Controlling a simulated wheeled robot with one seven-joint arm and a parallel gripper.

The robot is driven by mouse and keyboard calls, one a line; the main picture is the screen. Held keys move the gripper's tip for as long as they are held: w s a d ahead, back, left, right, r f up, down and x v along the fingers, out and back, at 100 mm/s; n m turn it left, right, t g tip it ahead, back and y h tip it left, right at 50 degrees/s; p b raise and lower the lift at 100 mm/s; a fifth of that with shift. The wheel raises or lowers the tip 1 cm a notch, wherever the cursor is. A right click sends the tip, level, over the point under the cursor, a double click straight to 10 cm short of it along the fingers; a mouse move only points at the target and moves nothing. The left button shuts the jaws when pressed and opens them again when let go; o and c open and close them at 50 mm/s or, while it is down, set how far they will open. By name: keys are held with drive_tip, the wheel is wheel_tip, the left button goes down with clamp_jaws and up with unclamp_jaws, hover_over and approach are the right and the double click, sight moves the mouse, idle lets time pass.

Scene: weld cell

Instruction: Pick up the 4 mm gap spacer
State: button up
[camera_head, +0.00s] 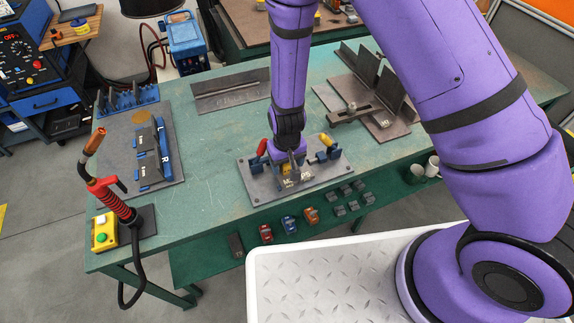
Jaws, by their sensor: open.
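My gripper (291,158) is small in the head view and points down at a grey fixture plate (262,190) in the middle of the green bench. It is open. It hides part of the plate's centre. Around it on the plate stand a clamp with a red handle (262,147), a clamp with a yellow handle (327,140) and small grey labelled pieces (290,182). A yellow bit shows just below the gripper. The labels are too small to read, so I cannot tell which piece is the 4 mm gap spacer, nor whether the gripper touches anything.
Small red (266,233), blue (289,225) and orange (311,215) blocks lie near the front, beside several grey blocks (340,210). A welding torch (112,190) stands front left. A plate with blue fixtures (118,172) lies left. Steel parts (375,85) stand back right.

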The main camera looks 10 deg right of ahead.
drive_tip(key=c, duration=1.1)
drive_tip(key=shift+o, duration=0.2)
drive_tip(key=shift+r, duration=0.15)
